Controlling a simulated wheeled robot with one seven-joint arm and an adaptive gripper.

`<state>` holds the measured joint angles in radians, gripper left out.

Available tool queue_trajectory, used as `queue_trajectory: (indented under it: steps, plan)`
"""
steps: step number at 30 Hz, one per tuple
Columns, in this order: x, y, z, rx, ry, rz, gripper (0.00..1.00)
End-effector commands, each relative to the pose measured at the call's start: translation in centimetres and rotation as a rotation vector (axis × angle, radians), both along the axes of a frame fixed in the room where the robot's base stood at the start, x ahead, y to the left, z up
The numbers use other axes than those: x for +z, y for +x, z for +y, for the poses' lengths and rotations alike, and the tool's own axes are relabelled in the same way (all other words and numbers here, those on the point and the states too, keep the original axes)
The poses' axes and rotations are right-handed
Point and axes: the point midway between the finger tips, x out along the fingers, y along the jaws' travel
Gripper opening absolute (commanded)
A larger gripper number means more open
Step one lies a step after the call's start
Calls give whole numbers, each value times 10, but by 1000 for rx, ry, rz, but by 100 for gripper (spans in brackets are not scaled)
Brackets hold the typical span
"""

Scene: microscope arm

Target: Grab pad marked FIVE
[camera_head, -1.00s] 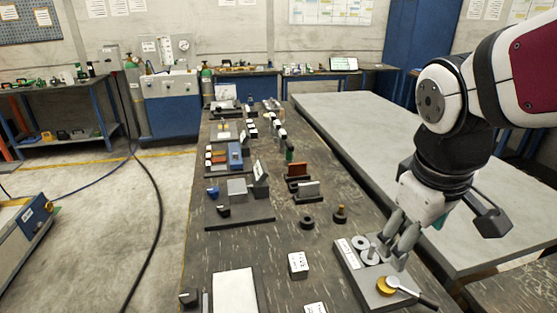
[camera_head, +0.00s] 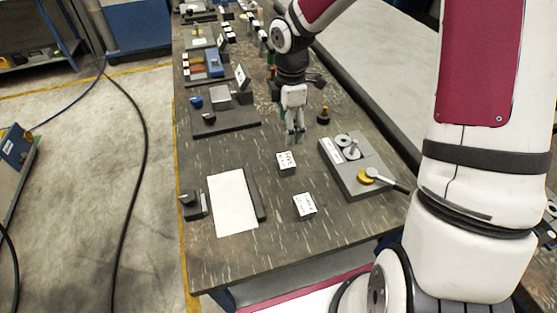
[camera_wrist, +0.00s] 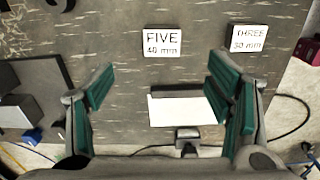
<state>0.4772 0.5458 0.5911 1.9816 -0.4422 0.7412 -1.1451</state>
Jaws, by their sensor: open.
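The pad marked FIVE, 40 mm (camera_wrist: 163,41), is a white-topped block on the dark table. In the wrist view it shows beyond the fingertips, roughly centred across the gap between them. In the head view it is the farther of two labelled blocks (camera_head: 286,160). The pad marked THREE, 30 mm (camera_wrist: 249,38), lies to its right in the wrist view and nearer to me in the head view (camera_head: 304,205). My gripper (camera_wrist: 160,74) is open and empty, pointing down. In the head view it hangs just beyond the FIVE pad (camera_head: 295,140).
A dark platform (camera_head: 226,120) with blocks stands behind at left. Bare table surrounds the two pads.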

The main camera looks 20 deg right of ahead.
Motion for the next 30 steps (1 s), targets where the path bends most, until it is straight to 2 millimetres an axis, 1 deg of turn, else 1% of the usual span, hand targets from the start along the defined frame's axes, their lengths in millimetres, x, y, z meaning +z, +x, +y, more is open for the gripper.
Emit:
queue_trajectory:
  steps: [9,12,20,27,30]
  plan:
    - [-57,-1,1,2,1,6,73]
    - [-71,-1,1,-1,0,5,73]
    - [-89,-2,2,-1,0,4,73]
    - [-122,-4,7,-1,0,5,73]
    - [-131,-3,6,-1,-1,3,73]
